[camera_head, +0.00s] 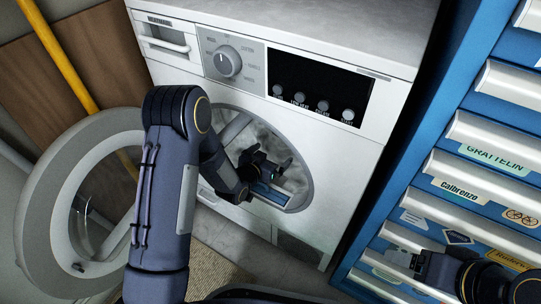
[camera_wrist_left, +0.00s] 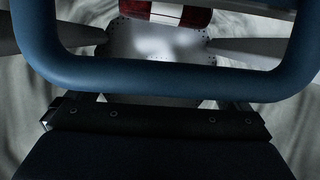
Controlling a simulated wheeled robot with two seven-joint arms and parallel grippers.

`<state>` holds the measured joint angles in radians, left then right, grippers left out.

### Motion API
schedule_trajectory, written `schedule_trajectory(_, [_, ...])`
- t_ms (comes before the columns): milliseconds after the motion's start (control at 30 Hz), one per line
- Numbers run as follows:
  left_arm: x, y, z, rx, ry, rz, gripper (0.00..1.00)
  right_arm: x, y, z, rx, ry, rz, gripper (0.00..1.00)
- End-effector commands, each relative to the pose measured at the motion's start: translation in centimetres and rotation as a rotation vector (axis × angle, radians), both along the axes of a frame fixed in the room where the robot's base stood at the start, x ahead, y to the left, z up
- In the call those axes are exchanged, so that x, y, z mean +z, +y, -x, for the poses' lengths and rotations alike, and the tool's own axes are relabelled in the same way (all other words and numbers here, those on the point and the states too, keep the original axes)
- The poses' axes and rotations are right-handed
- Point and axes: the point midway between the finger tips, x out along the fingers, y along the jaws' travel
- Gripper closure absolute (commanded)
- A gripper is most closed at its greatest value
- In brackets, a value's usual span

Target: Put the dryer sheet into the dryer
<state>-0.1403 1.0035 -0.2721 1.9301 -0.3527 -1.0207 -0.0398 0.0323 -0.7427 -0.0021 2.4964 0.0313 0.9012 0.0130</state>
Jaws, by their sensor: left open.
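The dryer (camera_head: 330,135) has its round door (camera_head: 40,205) swung open to the left. My left gripper (camera_head: 272,190) is inside the round opening of the drum (camera_head: 228,125), with its jaws open. A small dark red and white item (camera_wrist_left: 181,13) lies in the drum at the top of the left wrist view, just beyond the blue bar in front of that camera. It may be the dryer sheet; most of it is cut off or hidden. My right gripper (camera_head: 402,261) is by the blue tool chest at lower right; its jaws are not clear.
A yellow pole (camera_head: 62,55) and a brown panel (camera_head: 95,55) are behind the open door. Grey floor (camera_head: 250,240) shows below the dryer.

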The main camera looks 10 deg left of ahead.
Motion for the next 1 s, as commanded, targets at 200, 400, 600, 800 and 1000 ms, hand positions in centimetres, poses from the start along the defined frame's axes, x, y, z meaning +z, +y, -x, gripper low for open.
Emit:
schedule_trajectory(200, [0.7, 0.6, 1.5, 0.002, 0.004, 0.001, 0.00, 0.9, 0.0, 0.0, 0.000, 0.000, 0.000, 0.25])
schedule_trajectory(400, [1.8, 1.8, 4.7, 0.003, 0.004, 0.001, 0.00, 2.1, 0.0, 0.0, 0.000, 0.000, 0.000, 0.25])
schedule_trajectory(600, [2.3, 2.5, 6.7, 0.001, 0.000, 0.001, 0.00, 2.6, 0.0, 0.0, 0.000, 0.000, 0.000, 0.25])
schedule_trajectory(800, [2.3, 2.6, 7.1, 0.000, 0.000, 0.000, 0.00, 2.6, 0.0, 0.0, 0.000, 0.000, 0.000, 0.25])
schedule_trajectory(1000, [2.3, 2.5, 7.0, 0.000, 0.000, 0.000, 0.00, 2.6, 0.0, 0.0, 0.000, 0.000, 0.000, 0.25])
